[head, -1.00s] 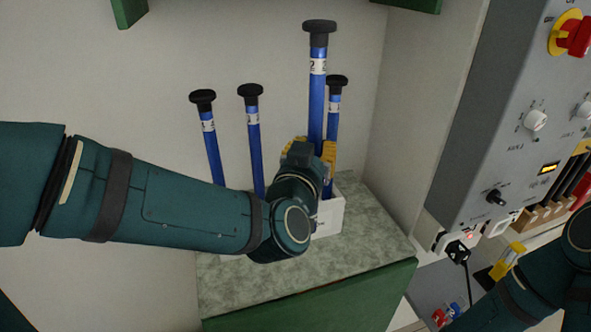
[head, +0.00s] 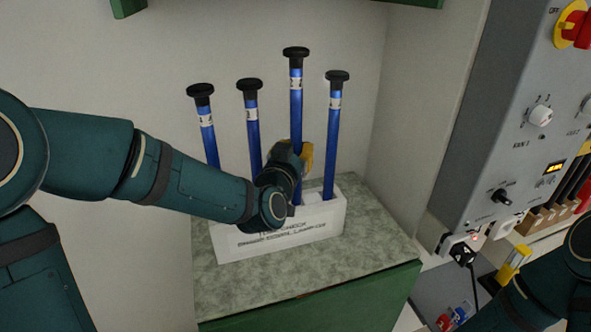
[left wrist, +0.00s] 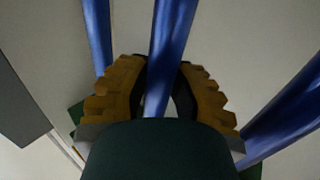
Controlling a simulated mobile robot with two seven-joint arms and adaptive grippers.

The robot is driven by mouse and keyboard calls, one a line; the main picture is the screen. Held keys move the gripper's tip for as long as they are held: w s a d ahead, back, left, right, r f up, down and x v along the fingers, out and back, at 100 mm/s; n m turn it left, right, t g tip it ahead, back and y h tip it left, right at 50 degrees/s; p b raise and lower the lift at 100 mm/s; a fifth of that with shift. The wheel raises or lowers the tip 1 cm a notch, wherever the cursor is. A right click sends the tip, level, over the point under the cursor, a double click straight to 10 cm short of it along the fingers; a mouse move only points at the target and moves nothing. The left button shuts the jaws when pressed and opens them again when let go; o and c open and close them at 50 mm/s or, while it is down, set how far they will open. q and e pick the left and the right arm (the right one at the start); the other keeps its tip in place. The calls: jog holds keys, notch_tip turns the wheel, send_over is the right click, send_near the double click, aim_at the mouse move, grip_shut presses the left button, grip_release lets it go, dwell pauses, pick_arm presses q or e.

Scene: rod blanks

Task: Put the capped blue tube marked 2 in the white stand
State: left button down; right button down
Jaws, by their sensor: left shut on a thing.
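The capped blue tube marked 2 (head: 296,95) is upright, third from the left, its black cap higher than those of the other tubes. My left gripper (head: 298,156) is shut on this tube below its label; the left wrist view shows the yellow fingers (left wrist: 160,80) on both sides of the tube (left wrist: 170,40). The white stand (head: 285,238) is on the green-grey worktop, below the gripper. My gripper and wrist hide part of the tube, and I cannot tell how deep its lower end sits. My right gripper is not in view; part of my right arm shows at lower right.
Other capped blue tubes stand in the white stand: two to the left (head: 208,135) (head: 252,130) and one close to the right (head: 333,140). A grey control panel (head: 500,140) is at the right. The worktop (head: 370,240) is bare in front of the stand.

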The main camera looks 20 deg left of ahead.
pick_arm(q)
jog(key=f, duration=0.2)
jog(key=f+b, duration=0.1)
jog(key=f, duration=0.1)
jog(key=shift+w+f, duration=0.2)
jog(key=shift+f, duration=0.1)
jog(key=shift+f, duration=0.2)
jog(key=c, duration=0.8)
grip_release()
